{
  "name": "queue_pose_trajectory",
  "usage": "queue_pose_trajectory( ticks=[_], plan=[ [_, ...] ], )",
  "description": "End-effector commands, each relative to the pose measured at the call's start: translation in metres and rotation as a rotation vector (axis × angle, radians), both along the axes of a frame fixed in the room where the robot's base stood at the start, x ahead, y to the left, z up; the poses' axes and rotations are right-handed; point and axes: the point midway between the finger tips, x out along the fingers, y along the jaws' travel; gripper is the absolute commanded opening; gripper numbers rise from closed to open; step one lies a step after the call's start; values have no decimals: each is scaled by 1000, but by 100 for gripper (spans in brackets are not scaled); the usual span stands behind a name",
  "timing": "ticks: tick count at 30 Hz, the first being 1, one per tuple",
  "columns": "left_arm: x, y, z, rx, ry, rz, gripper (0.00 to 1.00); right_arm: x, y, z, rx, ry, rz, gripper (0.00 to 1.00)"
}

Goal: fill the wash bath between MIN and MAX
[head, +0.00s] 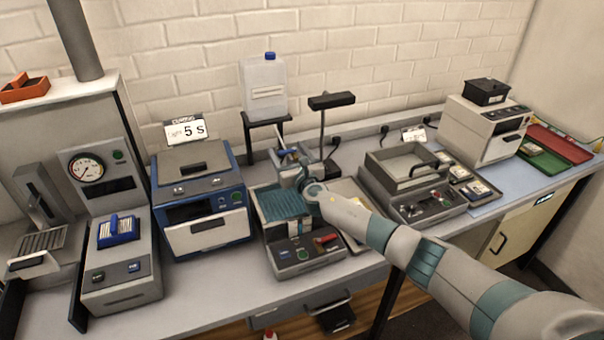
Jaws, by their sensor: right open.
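A translucent jug (264,88) with a blue cap stands on a dark raised stand (266,122) at the back. Below and in front of it is a grey unit (302,256) with buttons and a red switch. A teal ribbed or slatted area (283,205) fills its open top; I take this for the wash bath. Its MIN and MAX marks and any liquid level cannot be read. My right gripper (291,163) is open at the rear of this unit, close to a small blue-handled part (287,153). Whether they touch is unclear. My left gripper is out of view.
A blue-and-grey machine (205,212) and a gauge unit (112,180) stand to the left. A dark lamp-like post (331,101) rises behind my right arm. Red and green trays (556,148) lie far right.

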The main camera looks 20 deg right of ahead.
Motion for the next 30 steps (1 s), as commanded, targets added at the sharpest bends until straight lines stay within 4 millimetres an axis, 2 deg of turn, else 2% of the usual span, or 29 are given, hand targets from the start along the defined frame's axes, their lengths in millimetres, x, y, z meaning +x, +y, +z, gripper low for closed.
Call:
queue_pose_trajectory(
  ticks=[9, 21, 30],
  plan=[
    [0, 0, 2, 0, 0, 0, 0, -46, -1, -2, 0, 3, 2, 69],
    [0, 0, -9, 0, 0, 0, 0, -104, -2, -3, 0, 3, 2, 69],
    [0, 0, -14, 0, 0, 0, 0, -129, -2, -2, 1, 2, 0, 69]
  ],
)
